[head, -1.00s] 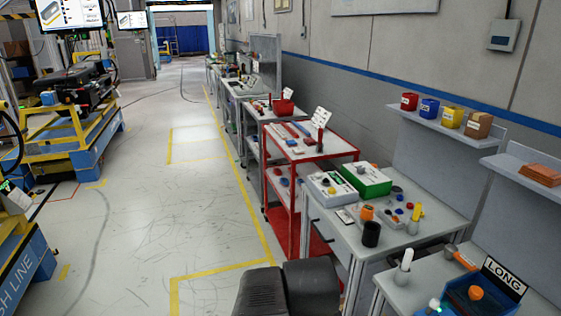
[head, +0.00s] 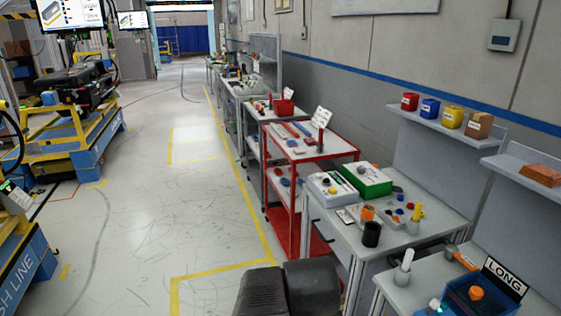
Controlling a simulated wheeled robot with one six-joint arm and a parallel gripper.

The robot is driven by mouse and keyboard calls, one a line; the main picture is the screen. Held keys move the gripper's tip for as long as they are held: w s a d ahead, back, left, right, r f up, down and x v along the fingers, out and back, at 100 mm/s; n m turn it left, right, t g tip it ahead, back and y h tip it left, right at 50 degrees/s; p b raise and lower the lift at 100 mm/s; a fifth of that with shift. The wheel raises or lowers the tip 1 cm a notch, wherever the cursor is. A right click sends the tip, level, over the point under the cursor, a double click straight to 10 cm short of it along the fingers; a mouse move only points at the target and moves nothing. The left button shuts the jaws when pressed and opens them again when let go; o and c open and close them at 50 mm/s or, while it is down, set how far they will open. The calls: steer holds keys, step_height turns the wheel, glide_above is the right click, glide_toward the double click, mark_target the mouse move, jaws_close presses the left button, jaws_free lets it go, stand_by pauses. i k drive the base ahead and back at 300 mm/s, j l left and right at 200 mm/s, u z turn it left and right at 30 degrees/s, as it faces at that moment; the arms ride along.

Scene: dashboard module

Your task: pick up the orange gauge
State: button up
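A small orange object (head: 367,212), possibly the orange gauge, stands on the grey workbench (head: 425,240) at the right, just behind a black cup (head: 371,234). Another orange piece (head: 476,293) sits in a blue bin (head: 487,308) on the nearer bench. An orange-ended tool (head: 461,259) lies behind that bin. The pieces are too small to tell which is the gauge. Dark parts of my arm show at the bottom middle. My gripper is not in view.
A white box (head: 331,189) and a green box (head: 366,181) stand on the workbench. A red cart (head: 305,158) stands beyond it. A shelf (head: 438,127) with coloured bins is on the wall. The floor (head: 190,220) to the left of the benches is clear.

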mark_target(367, 209)
steer(key=i+l+z, duration=0.1)
steer(key=i+z, duration=0.15)
steer(key=i, duration=0.85)
